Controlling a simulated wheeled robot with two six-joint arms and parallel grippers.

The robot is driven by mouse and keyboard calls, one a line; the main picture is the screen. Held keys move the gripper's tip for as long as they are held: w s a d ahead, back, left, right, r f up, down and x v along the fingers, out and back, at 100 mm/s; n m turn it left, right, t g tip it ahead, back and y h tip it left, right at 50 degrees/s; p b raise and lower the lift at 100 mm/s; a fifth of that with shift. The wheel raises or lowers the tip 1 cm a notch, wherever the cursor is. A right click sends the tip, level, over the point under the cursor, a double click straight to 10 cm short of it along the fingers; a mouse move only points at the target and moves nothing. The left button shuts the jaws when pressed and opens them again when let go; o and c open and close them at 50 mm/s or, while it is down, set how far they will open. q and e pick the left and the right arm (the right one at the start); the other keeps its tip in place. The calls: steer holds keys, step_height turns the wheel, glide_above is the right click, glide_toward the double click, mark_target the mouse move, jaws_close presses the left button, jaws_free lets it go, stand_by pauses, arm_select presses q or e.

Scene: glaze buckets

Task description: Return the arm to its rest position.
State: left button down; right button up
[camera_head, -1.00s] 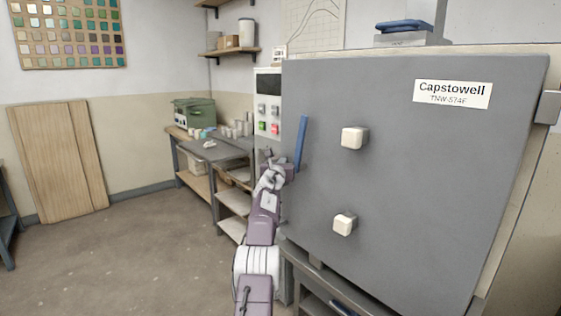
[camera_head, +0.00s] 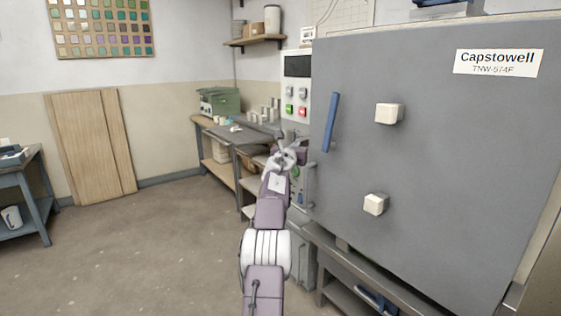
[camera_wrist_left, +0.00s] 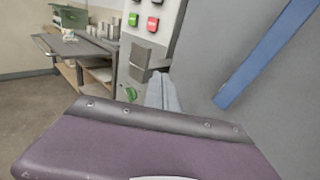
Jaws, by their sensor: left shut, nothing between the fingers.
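My left arm rises from the bottom of the head view, and its gripper (camera_head: 298,155) is at the left edge of the grey kiln door (camera_head: 450,180). The gripper is shut with nothing in it. It is a little left of the lower end of the blue door handle (camera_head: 331,122), apart from it in the picture. The wrist view shows the purple gripper body (camera_wrist_left: 150,145) low in front and the blue handle (camera_wrist_left: 265,55) at upper right. The door looks closed. My right gripper is not in view.
A control panel (camera_head: 297,90) with green and red buttons stands just behind the gripper. A workbench (camera_head: 235,135) with several cups and a green box (camera_head: 219,101) is beyond. A blue-grey table (camera_head: 28,190) stands at far left. Open floor (camera_head: 170,250) lies left of my arm.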

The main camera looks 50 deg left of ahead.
arm_select(q)
steer(key=s+b, duration=0.2)
steer(key=s, duration=0.4)
steer(key=shift+s+a, duration=0.2)
steer(key=shift+a, duration=0.1)
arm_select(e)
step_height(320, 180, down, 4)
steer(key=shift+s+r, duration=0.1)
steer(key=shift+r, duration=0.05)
